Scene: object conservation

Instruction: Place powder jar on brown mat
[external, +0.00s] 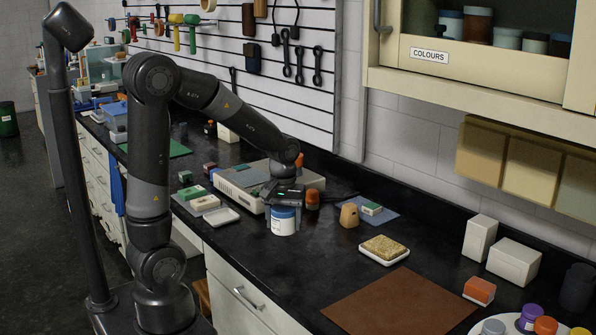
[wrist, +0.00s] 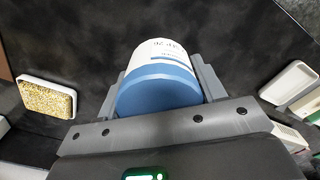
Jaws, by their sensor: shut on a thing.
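The powder jar is a white jar with a blue lid (external: 284,222). My gripper (external: 283,197) is above it and shut around its lid end. In the wrist view the jar (wrist: 160,85) sits between the two grey fingers, with its label partly showing. I cannot tell whether the jar's base touches the black counter. The brown mat (external: 400,302) lies flat and bare on the counter at the front right of the external view, well away from the jar.
An orange-topped block (external: 479,291) sits right of the mat. A white tray (external: 221,216) is left of the jar, and a beige device (external: 250,178) is behind it.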

